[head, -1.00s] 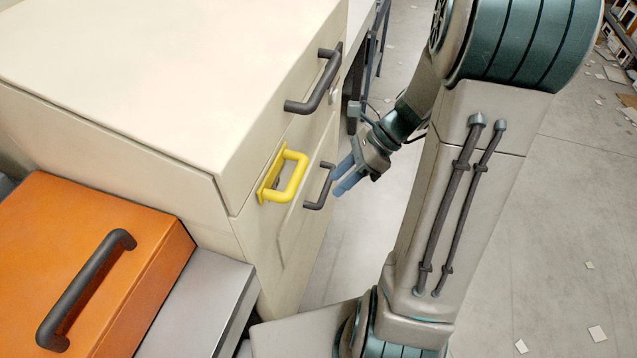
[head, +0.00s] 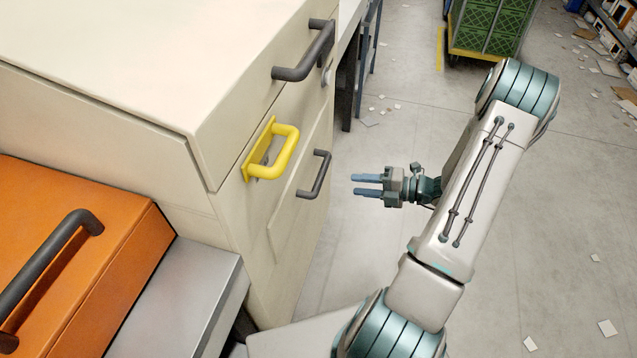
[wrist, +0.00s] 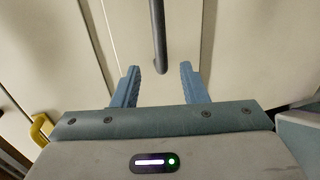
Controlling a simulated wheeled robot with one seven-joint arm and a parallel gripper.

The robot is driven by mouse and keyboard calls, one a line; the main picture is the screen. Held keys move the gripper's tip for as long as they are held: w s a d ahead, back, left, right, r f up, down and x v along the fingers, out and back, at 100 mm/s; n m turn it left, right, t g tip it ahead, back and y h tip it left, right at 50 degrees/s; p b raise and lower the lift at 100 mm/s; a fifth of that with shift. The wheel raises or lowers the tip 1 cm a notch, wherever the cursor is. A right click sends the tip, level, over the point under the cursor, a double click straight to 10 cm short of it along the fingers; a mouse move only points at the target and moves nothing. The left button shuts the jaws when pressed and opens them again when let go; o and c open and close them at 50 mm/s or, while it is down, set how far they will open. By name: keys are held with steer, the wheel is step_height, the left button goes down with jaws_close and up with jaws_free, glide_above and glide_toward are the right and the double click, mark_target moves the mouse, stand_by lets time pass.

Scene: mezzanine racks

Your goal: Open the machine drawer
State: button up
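The machine is a cream cabinet (head: 190,85) with several handles on its front. A dark bar handle (head: 304,52) is on the upper front, a yellow handle (head: 284,152) is below it to the left, and another dark handle (head: 317,175) is on a lower panel. My gripper (head: 367,184) is open and empty, to the right of the lower dark handle and apart from it. In the wrist view a dark handle (wrist: 158,40) shows ahead between the open blue fingers (wrist: 158,85), and the yellow handle (wrist: 41,130) shows at the left edge. The cabinet front looks closed.
An orange box (head: 75,240) with a dark handle lies at the left, beside a grey metal box (head: 190,290). Open floor (head: 400,110) with paper scraps lies right of the cabinet. A cart with green crates (head: 490,28) stands at the back.

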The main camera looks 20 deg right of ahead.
mark_target(319, 182)
steer(key=x, duration=1.2)
steer(key=shift+a, duration=0.2)
jaws_close()
